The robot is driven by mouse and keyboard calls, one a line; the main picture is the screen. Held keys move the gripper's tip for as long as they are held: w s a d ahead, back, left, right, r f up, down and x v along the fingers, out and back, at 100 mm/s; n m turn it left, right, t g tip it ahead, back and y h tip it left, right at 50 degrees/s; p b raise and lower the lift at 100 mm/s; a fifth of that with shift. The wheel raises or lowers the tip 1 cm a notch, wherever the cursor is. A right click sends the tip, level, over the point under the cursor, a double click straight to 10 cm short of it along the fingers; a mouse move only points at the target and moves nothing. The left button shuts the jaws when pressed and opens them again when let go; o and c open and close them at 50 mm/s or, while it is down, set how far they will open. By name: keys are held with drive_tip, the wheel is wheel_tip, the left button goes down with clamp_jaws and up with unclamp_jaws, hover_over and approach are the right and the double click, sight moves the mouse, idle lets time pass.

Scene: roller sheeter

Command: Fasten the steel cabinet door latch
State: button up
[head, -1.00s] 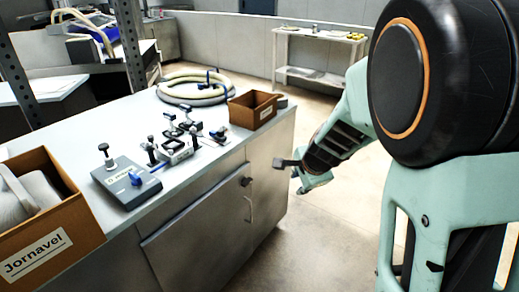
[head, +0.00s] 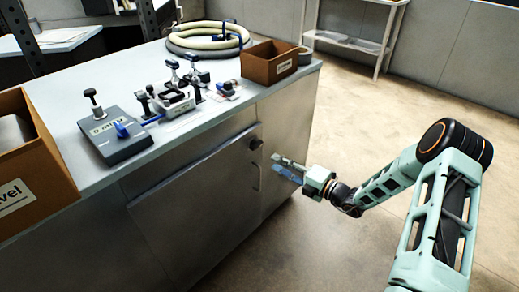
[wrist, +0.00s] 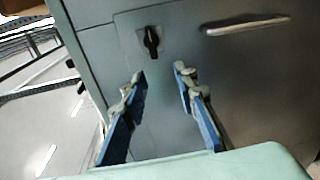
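The steel cabinet door (head: 205,200) is on the front of the bench and looks flush with the front. Its black latch (head: 256,144) sits near the door's upper right corner, with a handle (head: 257,176) below it. In the wrist view the latch knob (wrist: 152,40) is on a small plate, ahead of my fingertips, and the bar handle (wrist: 247,25) is to its right. My gripper (head: 277,166) is just right of the latch in the head view. In the wrist view my gripper (wrist: 161,70) is open, its blue-padded fingers apart, with nothing between them.
The floor right of the bench is clear.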

sight(256, 145)
drive_tip(key=w+a+m+t+b, duration=0.1)
drive_tip(key=w+a, duration=0.6)
drive_tip(key=w, duration=0.1)
drive_tip(key=shift+a+r, duration=0.15)
clamp_jaws()
